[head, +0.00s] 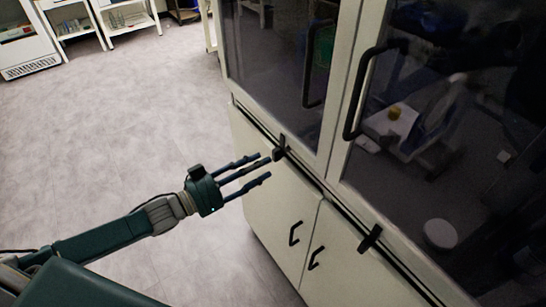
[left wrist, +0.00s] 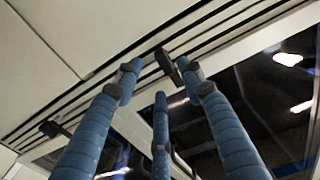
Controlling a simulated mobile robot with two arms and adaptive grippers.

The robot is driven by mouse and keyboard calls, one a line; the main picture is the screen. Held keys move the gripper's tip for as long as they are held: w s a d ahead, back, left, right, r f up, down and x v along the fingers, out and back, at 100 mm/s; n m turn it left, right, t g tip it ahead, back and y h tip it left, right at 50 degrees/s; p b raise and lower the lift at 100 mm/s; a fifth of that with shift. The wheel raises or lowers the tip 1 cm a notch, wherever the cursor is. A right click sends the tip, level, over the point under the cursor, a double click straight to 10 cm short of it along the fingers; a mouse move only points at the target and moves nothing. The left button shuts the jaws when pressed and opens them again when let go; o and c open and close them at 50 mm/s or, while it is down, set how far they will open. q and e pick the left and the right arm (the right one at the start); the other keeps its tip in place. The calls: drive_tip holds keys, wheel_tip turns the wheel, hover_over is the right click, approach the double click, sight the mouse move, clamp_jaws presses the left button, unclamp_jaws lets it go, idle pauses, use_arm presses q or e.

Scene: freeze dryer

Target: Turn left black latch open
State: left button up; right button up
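The left black latch (head: 280,147) sits on the dark rail below the glass doors of a white cabinet. My left gripper (head: 263,166) has three blue fingers spread apart and pointing at this latch. Its fingertips are close to the latch in the head view; whether they touch is not clear. In the left wrist view the latch (left wrist: 169,66) shows between the open fingertips (left wrist: 160,80), with nothing gripped. A second black latch (head: 370,238) is farther right on the rail. My right gripper is not in view.
The glass doors have black handles (head: 362,90), and the lower doors have small black handles (head: 295,233). The grey floor (head: 110,130) left of the cabinet is clear. White shelf carts (head: 125,18) stand at the back left.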

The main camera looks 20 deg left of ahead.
sight(274, 158)
use_arm(q)
drive_tip(key=x, duration=0.5)
drive_tip(key=shift+p, duration=0.35)
drive_tip(key=shift+a+f, duration=0.1)
clamp_jaws()
